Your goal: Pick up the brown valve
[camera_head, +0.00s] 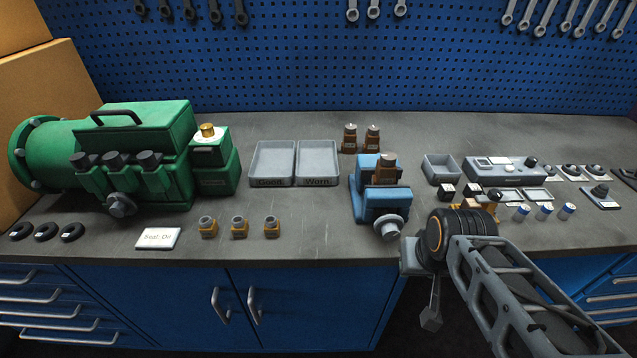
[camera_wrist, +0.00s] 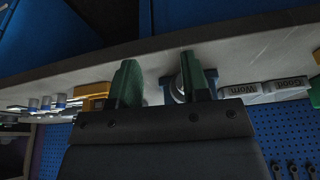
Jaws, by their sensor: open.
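Two brown valves stand upright at the back of the bench, a left one (camera_head: 349,139) and a right one (camera_head: 373,139). Another brown valve (camera_head: 386,169) sits upright in the blue vise-like fixture (camera_head: 384,204). My gripper (camera_wrist: 160,78) is open and empty, with its two green fingers apart in the wrist view. In the head view it hangs low by the front edge of the bench, below and right of the fixture, and its fingers are not clear. In the wrist view the fixture's round knob (camera_wrist: 180,88) shows partly behind the right finger; no brown valve is clear there.
Grey trays marked Good (camera_head: 270,164) and Worn (camera_head: 318,164) lie left of the back valves. A green separator (camera_head: 130,150) fills the left. Several small brown-orange fittings (camera_head: 240,228) stand near the front edge. Small parts and a control box (camera_head: 498,170) crowd the right.

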